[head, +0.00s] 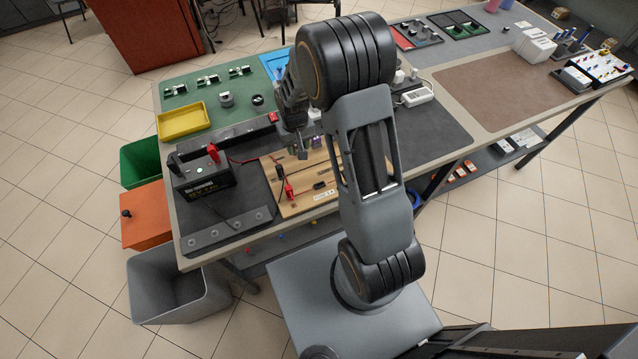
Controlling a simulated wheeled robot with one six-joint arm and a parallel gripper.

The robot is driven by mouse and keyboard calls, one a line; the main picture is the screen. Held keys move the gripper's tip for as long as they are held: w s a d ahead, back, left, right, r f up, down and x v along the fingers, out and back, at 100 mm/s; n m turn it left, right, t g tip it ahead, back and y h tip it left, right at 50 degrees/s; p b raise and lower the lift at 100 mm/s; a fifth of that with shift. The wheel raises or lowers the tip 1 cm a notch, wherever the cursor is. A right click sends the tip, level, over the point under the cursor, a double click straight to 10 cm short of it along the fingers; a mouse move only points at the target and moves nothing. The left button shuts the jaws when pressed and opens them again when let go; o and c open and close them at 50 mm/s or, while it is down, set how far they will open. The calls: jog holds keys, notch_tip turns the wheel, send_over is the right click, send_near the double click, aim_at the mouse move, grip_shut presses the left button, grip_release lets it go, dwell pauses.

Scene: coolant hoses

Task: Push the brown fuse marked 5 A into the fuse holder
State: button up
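My gripper (303,154) points down over the back part of a wooden board (290,207) on the bench. It is small and partly covered by my own arm, so I cannot tell whether its fingers are open or shut. I cannot make out the brown fuse marked 5 A; it is too small or hidden. The board carries red and black clips, a small dark block (320,185) and a white label (324,195). I cannot tell which part is the fuse holder. My arm hides the board's right side.
A black battery (205,180) with a red clamp (214,153) stands left of the board. A yellow tray (183,121) lies behind it. A white power strip (417,96) lies on the dark mat (440,130) to the right. A brown mat (495,95) is clear.

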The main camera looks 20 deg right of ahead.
grip_shut()
jog(key=shift+r, duration=0.1)
jog(key=shift+r+p, duration=2.15)
jog(key=shift+r, duration=0.8)
